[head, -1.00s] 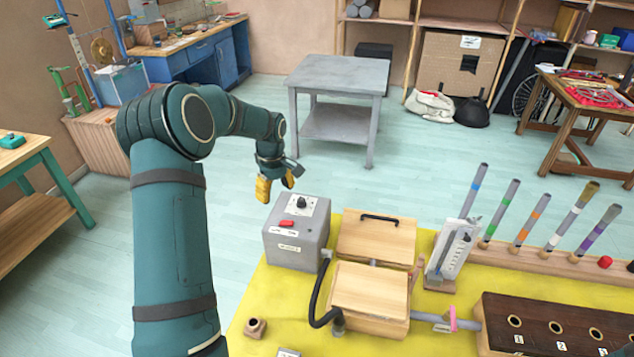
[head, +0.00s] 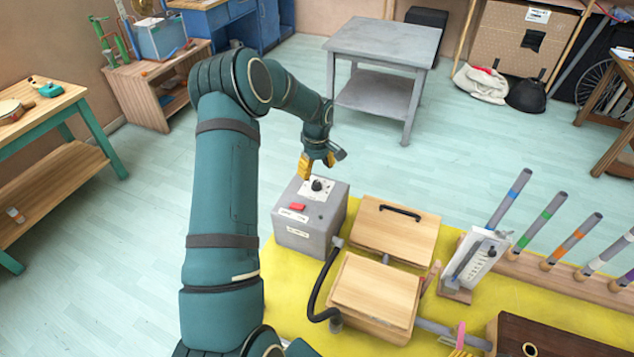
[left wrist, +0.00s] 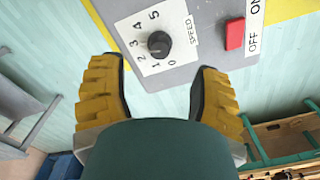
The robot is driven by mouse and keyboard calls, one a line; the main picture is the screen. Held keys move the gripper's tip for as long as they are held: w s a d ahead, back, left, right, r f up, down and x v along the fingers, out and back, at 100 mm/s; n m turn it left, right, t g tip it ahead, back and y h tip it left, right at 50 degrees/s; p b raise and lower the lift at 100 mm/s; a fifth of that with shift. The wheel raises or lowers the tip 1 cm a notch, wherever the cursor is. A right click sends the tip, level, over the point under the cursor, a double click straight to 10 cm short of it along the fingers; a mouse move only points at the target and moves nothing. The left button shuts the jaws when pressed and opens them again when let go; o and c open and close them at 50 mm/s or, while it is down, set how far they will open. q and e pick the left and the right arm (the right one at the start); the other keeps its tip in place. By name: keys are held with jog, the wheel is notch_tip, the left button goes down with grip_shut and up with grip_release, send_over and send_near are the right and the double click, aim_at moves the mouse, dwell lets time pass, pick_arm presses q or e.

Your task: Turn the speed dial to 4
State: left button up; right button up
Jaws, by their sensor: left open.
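The speed dial is a black knob (head: 317,184) on a white plate on top of a grey box (head: 309,233). In the left wrist view the knob (left wrist: 159,44) has the numbers 0 to 5 around it and the word SPEED beside it. I cannot tell clearly which number it points to. My left gripper (head: 318,167) has yellow fingers and is just above the dial. In the left wrist view its fingers (left wrist: 158,68) are open, one on each side, with the knob between and slightly beyond the tips. They hold nothing.
A red switch (left wrist: 235,34) marked ON and OFF is beside the dial. A wooden box with a black handle (head: 397,229) and a black hose (head: 318,291) are close to the grey box, on a yellow surface. A grey table (head: 384,43) stands behind, with open floor around it.

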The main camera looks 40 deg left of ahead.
aim_at(316, 182)
pick_arm(q)
notch_tip(316, 182, down, 6)
jog(key=shift+f, duration=0.15)
dwell(0.3)
grip_shut()
